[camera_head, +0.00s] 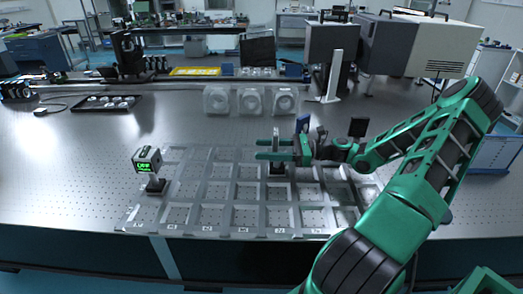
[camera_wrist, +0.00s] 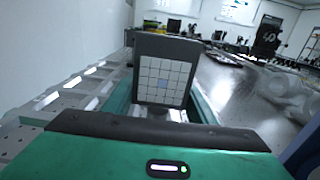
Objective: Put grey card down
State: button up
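The grey card (camera_wrist: 162,75) is a dark upright panel with a white grid face and one bluish square, close in front of my gripper in the wrist view. In the head view the card (camera_head: 276,135) shows nearly edge-on, upright above a small dark base (camera_head: 277,169) at the grid tray (camera_head: 243,234). My gripper (camera_head: 269,149) points left over the tray. Its two green fingers are spread, one on each side of the card's holder, with a gap between them. The wrist view shows green fingers either side of the card. The body hides the holder's lower part there.
A device with a green display (camera_head: 147,160) stands at the tray's left side. Several white round-faced mounts (camera_head: 251,100) stand behind the tray. A black tray (camera_head: 106,103) lies at the back left. Most front tray compartments are empty.

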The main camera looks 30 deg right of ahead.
jog(key=shift+o, duration=1.4)
jog(key=v, duration=0.9)
jog(key=shift+w+d, duration=0.1)
jog(key=shift+d, duration=0.15)
jog(key=shift+o, duration=0.5)
jog(key=v, duration=0.7)
jog(key=shift+r, duration=0.2)
send_over(282, 166)
jog(key=shift+f, duration=0.25)
